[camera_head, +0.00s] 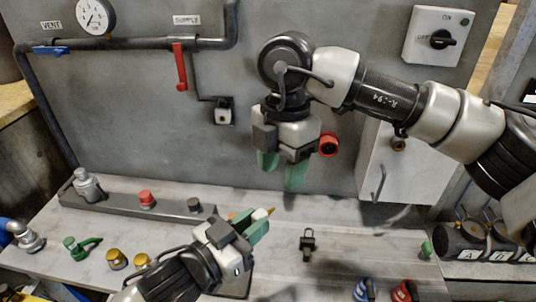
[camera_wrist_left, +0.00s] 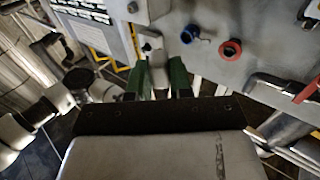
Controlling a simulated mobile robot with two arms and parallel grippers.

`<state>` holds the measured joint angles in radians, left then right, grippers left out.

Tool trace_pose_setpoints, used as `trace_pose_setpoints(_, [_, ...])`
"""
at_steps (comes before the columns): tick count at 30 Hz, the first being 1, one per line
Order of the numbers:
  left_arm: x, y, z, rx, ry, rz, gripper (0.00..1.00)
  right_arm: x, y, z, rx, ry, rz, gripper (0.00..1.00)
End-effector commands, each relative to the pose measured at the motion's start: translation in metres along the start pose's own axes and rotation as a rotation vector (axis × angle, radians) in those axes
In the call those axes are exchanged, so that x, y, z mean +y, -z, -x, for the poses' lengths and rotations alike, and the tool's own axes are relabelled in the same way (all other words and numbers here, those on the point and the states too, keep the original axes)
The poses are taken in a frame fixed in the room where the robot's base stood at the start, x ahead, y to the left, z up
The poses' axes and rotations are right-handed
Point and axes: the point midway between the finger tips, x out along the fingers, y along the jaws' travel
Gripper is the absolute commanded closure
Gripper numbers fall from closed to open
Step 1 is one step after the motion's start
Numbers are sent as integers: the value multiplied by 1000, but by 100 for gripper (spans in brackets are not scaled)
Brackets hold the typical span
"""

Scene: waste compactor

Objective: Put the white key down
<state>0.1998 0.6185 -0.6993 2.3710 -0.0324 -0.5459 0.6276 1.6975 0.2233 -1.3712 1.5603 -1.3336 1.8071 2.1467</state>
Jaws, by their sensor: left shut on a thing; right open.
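My left gripper (camera_head: 252,220) is low over the light worktop, at the middle of the head view. Its green fingers are shut on the white key (camera_head: 260,214), and only a small pale end shows between them. In the left wrist view a pale piece (camera_wrist_left: 158,72) sits between the green fingers; its full shape is hidden. I cannot tell whether the key touches the worktop. My right gripper (camera_head: 283,172) is open and empty, pointing down in front of the grey wall panel, with its green fingers apart.
The worktop (camera_head: 330,215) is bare right of my left gripper, up to a small black fitting (camera_head: 308,243). A bar with a red button (camera_head: 147,199) lies left. Brass knobs (camera_head: 117,259) and a green valve (camera_head: 82,246) stand nearer. A red wall button (camera_head: 328,145) is beside my right gripper.

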Motion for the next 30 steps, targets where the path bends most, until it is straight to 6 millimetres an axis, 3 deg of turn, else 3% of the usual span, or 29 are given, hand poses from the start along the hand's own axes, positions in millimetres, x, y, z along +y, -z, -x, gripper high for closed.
trace_pose_setpoints(4, [0, 0, 0, 0, 0, 0, 100, 12, 15, 15, -78, -51, 66, 49])
trace_pose_setpoints(8, [0, 0, 0, 0, 0, 0, 100, 14, 18, 11, -95, -59, 82, 49])
trace_pose_setpoints(24, [0, 0, 0, 0, 0, 0, 100, 19, 9, -80, -90, -57, 80, 49])
trace_pose_setpoints(30, [0, 0, 0, 0, 0, 0, 100, 20, 7, -98, -91, -58, 79, 49])
